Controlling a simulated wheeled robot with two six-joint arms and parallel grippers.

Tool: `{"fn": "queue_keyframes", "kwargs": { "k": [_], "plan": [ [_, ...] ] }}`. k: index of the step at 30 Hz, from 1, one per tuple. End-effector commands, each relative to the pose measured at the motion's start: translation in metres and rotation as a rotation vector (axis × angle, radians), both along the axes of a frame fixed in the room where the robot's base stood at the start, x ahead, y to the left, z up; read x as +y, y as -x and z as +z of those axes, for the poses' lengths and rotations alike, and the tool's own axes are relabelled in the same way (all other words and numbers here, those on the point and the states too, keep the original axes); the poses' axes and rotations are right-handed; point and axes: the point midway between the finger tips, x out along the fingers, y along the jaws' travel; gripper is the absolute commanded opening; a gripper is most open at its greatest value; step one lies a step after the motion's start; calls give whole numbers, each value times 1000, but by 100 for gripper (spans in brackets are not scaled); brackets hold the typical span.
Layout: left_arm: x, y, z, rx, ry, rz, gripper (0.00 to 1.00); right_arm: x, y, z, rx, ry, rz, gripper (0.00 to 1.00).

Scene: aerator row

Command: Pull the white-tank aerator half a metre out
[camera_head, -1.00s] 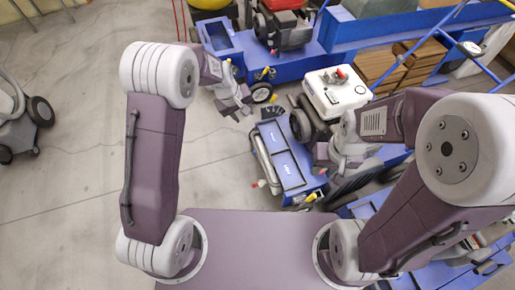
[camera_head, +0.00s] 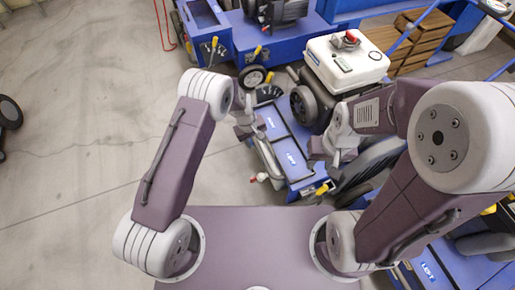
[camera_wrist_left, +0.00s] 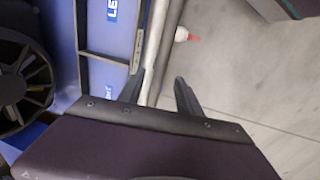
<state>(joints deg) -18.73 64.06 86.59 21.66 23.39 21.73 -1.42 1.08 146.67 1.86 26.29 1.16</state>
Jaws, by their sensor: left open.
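The white-tank aerator (camera_head: 345,62) stands right of centre in the head view, with a dark wheel and a blue front deck (camera_head: 290,150). A grey bar (camera_head: 268,158) runs along the deck's left side. In the left wrist view the bar (camera_wrist_left: 156,45) passes between the two fingers of my left gripper (camera_wrist_left: 160,92), which is open. I cannot tell whether either finger touches it. In the head view my left gripper (camera_head: 247,126) is at the bar's upper end. My right gripper (camera_head: 322,150) is by the deck's right side; its fingers are unclear.
Another blue machine (camera_head: 225,45) stands behind, left of the white tank. Brown boxes (camera_head: 415,50) and a blue rail are at the back right. A dark wheel (camera_head: 368,168) is close to my right arm. The concrete floor (camera_head: 80,150) to the left is largely clear.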

Motion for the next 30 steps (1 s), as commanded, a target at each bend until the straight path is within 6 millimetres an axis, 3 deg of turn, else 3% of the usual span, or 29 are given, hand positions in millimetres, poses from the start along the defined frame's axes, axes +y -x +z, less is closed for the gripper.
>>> {"fn": "queue_keyframes", "kwargs": {
  "k": [1, 6, 16, 17, 21, 30],
  "plan": [
    [-2, 0, -17, 1, -1, 0, 41, 0, 0, -13, 0, 0, 0, 36],
    [-6, -3, -40, 0, 0, 0, 41, 0, 0, -25, 0, 0, 0, 36],
    [-8, -4, -43, 0, 1, 0, 41, 0, 0, -25, 0, 0, 0, 36],
    [-8, -4, -43, 0, 1, 0, 39, 0, 0, -25, 0, 0, 0, 36],
    [-8, -4, -43, 0, 0, 0, 0, 0, 0, -25, 0, 0, 0, 36],
    [-8, -4, -43, 0, 0, 0, 0, 0, 0, -25, 0, 0, 0, 36]
  ]
}}
